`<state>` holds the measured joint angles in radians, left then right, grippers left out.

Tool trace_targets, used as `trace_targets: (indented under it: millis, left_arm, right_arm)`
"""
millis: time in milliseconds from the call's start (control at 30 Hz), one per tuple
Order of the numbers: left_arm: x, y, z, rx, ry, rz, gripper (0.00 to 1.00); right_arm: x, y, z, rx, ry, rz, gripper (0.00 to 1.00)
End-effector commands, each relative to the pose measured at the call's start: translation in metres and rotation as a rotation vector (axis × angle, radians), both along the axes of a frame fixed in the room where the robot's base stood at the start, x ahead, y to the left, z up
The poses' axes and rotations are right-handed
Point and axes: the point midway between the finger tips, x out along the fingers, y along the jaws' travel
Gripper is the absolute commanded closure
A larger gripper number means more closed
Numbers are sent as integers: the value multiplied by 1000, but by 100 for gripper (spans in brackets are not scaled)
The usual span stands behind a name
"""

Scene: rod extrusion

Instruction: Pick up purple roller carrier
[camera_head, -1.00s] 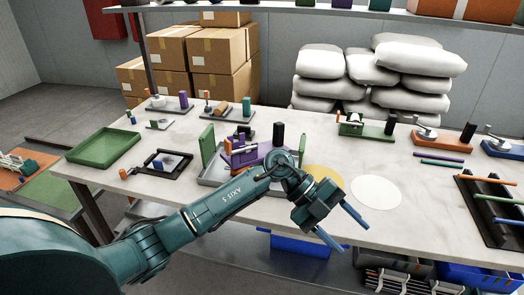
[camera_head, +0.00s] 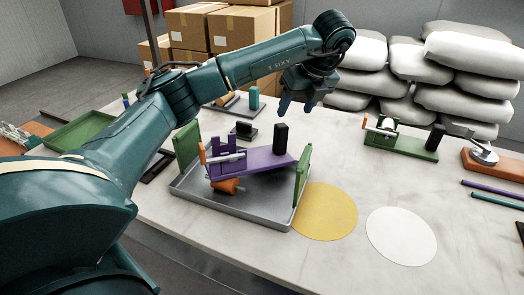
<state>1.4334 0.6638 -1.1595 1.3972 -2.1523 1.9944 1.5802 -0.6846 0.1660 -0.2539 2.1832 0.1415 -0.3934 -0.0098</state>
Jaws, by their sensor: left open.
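The purple roller carrier (camera_head: 256,166) lies across a grey metal tray (camera_head: 238,211) with upright green end plates (camera_head: 302,177). A black cylinder (camera_head: 281,139) stands on its right end. A light roller or rod and orange parts (camera_head: 226,186) are at its left end. My left gripper (camera_head: 296,106) points down, open and empty, above and behind the carrier's right end, apart from it. My right gripper is not in view.
A yellow disc (camera_head: 325,211) and a white disc (camera_head: 401,235) lie flat right of the tray. A green carrier (camera_head: 404,142) stands behind them. A green tray (camera_head: 80,134) is at left, partly hidden by my arm. Boxes and sacks (camera_head: 460,60) stand behind the table.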

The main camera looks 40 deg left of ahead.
Motion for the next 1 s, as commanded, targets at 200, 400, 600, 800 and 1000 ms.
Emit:
trace_targets:
  millis: [200,400,600,800,1000]
  left_arm:
    - [4,16,-40,0,6,0,45]
    - [8,25,-63,-1,3,-1,45]
    - [10,31,-77,-1,5,0,45]
    - [15,43,-104,-1,3,-1,45]
    - [17,46,-114,-2,1,-3,45]
  right_arm:
    - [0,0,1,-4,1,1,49]
    - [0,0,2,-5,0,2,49]
    - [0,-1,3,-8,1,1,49]
    - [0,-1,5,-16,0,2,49]
    - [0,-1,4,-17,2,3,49]
